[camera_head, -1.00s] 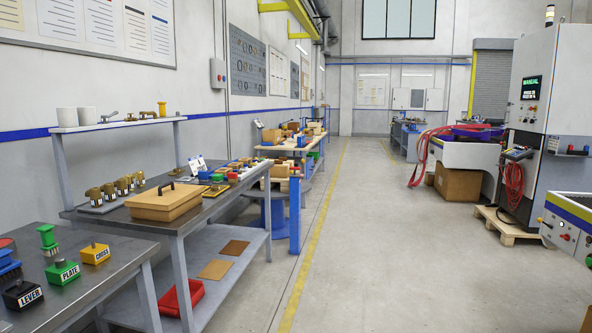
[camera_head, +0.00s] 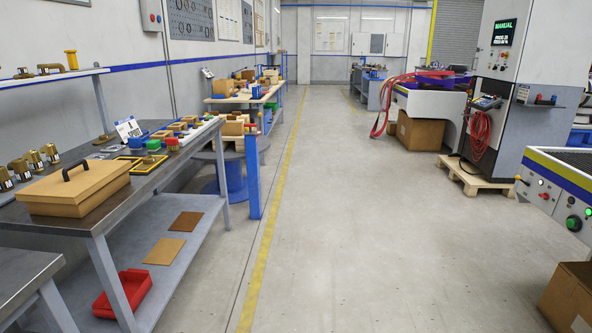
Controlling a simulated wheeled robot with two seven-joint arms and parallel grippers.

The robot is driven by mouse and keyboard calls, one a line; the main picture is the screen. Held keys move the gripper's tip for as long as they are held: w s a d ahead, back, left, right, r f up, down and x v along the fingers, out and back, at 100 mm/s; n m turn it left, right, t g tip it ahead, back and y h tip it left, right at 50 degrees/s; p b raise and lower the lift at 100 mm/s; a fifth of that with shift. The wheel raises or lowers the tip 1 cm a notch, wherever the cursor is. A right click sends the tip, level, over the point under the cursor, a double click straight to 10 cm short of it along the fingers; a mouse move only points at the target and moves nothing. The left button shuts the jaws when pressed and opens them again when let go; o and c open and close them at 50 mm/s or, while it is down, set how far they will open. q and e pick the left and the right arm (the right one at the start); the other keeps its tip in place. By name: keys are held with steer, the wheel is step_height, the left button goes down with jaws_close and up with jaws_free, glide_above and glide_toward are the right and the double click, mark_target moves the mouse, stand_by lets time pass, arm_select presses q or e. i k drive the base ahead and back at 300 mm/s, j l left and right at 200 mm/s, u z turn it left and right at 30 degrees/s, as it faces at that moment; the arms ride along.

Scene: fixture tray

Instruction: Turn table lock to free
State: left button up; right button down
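A machine table (camera_head: 560,191) with a blue and yellow edge stands at the right of the view. Its front panel carries a green round knob (camera_head: 573,223), small buttons and a small lever with a yellow-orange knob (camera_head: 521,180) at the left end. Which of these is the table lock, and its setting, I cannot tell at this size. Neither of my grippers is in view.
A workbench with a tan lidded box (camera_head: 75,187) runs along the left. A cardboard box (camera_head: 570,300) sits on the floor at the lower right. A pallet (camera_head: 476,178) stands under the grey cabinet (camera_head: 513,90). The middle floor is clear.

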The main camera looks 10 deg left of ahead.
mark_target(250, 125)
steer(key=i+u, duration=0.4)
steer(key=i, duration=1.75)
